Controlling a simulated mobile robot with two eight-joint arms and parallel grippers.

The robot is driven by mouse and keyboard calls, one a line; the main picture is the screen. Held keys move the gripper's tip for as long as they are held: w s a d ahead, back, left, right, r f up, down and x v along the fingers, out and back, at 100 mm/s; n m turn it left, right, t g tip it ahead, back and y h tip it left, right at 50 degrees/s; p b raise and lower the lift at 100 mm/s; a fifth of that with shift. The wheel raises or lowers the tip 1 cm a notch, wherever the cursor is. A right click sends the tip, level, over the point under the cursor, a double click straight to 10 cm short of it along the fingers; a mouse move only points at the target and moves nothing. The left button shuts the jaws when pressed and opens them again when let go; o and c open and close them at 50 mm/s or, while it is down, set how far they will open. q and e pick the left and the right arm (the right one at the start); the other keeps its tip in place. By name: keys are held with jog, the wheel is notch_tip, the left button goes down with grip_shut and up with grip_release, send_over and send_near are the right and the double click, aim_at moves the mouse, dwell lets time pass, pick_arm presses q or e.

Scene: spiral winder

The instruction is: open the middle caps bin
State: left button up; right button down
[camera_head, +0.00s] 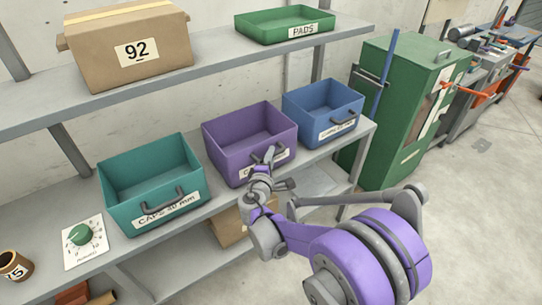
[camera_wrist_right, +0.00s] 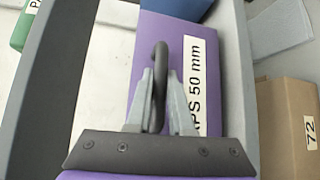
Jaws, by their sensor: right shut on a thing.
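The middle caps bin (camera_head: 222,151) is purple and open-topped, and stands on the lower shelf between a teal bin (camera_head: 120,190) and a blue bin (camera_head: 300,112). Its inside looks empty. My right gripper (camera_head: 270,161) is at the bin's front and covers part of its label. In the right wrist view, the fingers (camera_wrist_right: 154,95) are shut on the dark curved handle (camera_wrist_right: 160,58) of the purple bin front (camera_wrist_right: 215,65). My left gripper is not in view.
A cardboard box (camera_head: 135,70) marked 92 and a green PADS tray (camera_head: 270,24) stand on the upper shelf. A green cabinet (camera_head: 385,120) stands right of the shelves. Floor at right is clear.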

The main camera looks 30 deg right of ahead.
dwell(0.8)
jog(key=s+d, duration=0.1)
jog(key=s, duration=1.4)
jog(key=shift+d, duration=0.1)
jog(key=c, duration=0.8)
grip_release()
jog(key=p+v, duration=0.1)
jog(key=v, duration=0.9)
jog(key=shift+s+a, duration=0.25)
jog(key=shift+s, duration=0.05)
